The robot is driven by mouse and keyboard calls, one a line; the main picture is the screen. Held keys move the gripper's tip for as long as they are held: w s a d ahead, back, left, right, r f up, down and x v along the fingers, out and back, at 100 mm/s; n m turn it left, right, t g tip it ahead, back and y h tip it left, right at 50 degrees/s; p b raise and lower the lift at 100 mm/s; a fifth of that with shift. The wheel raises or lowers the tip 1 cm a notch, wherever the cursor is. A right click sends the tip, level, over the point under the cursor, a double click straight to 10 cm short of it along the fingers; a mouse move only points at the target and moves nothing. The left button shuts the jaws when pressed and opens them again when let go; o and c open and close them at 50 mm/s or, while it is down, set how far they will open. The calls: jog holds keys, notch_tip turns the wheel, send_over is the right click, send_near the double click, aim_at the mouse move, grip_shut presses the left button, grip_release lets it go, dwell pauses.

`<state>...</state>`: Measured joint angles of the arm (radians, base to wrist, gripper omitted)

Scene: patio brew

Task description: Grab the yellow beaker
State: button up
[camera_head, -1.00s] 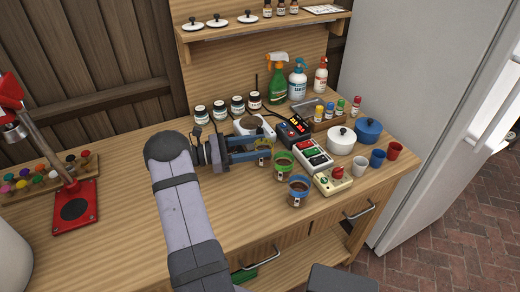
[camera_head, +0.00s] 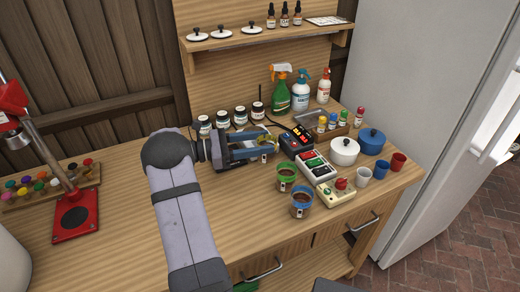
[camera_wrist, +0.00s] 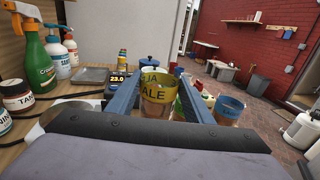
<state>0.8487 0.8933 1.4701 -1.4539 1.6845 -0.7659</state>
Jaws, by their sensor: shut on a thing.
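A green-rimmed beaker (camera_head: 286,174) and a blue-rimmed beaker (camera_head: 301,202) stand just in front. A button box (camera_head: 315,164), a dark display unit (camera_head: 295,139) and a white pot (camera_head: 344,150) are to the right. Jars and spray bottles (camera_head: 280,93) stand behind.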

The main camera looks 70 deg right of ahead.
jog(key=shift+r, duration=2.15)
